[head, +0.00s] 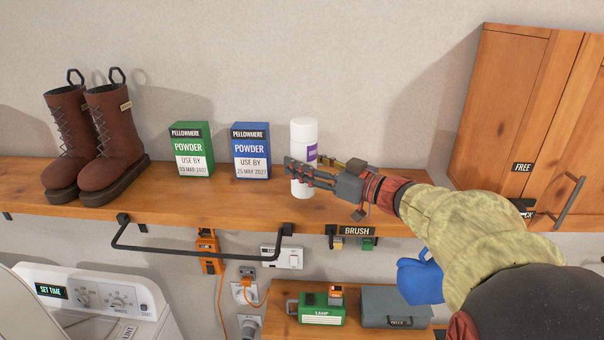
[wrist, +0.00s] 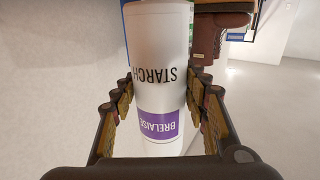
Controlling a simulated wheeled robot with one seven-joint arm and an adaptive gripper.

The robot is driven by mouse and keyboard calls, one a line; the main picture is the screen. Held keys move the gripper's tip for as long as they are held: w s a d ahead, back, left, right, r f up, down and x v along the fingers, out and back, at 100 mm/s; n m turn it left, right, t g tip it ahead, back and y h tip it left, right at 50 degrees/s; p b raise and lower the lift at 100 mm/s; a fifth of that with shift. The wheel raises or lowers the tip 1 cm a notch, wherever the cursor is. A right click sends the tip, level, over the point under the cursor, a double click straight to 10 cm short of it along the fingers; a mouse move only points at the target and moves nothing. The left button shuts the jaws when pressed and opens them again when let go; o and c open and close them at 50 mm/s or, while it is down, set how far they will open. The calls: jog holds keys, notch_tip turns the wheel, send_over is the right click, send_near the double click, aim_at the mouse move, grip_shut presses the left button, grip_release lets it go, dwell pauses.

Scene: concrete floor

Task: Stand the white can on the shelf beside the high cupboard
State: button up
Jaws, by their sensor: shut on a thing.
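The white can (head: 304,133) is upright at the wooden shelf (head: 240,204), right of the blue powder box. It has a purple label; in the wrist view the can (wrist: 160,60) reads STARCH and BRELAISE, upside down. My gripper (head: 302,172) reaches in from the right, its fingers on both sides of the can. It is shut on the can; the fingers hide part of its lower half. The can's base appears at shelf level, but I cannot tell if it touches. The high cupboard (head: 515,100) hangs at the right, with a FREE label on its door.
A green powder box (head: 191,150), a blue powder box (head: 250,151) and brown boots (head: 100,140) stand on the shelf to the left. A rail (head: 200,249) and brush hooks hang under the shelf edge. A washing machine (head: 90,300) and a lower bench with a green lamp case (head: 318,309) are below.

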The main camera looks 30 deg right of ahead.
jog(key=shift+w+f, duration=0.2)
jog(key=shift+f, duration=1.45)
jog(key=shift+f, duration=0.2)
jog(key=o, duration=1.5)
jog(key=shift+r, duration=0.15)
jog(key=b+v, duration=0.2)
jog(key=v, duration=1)
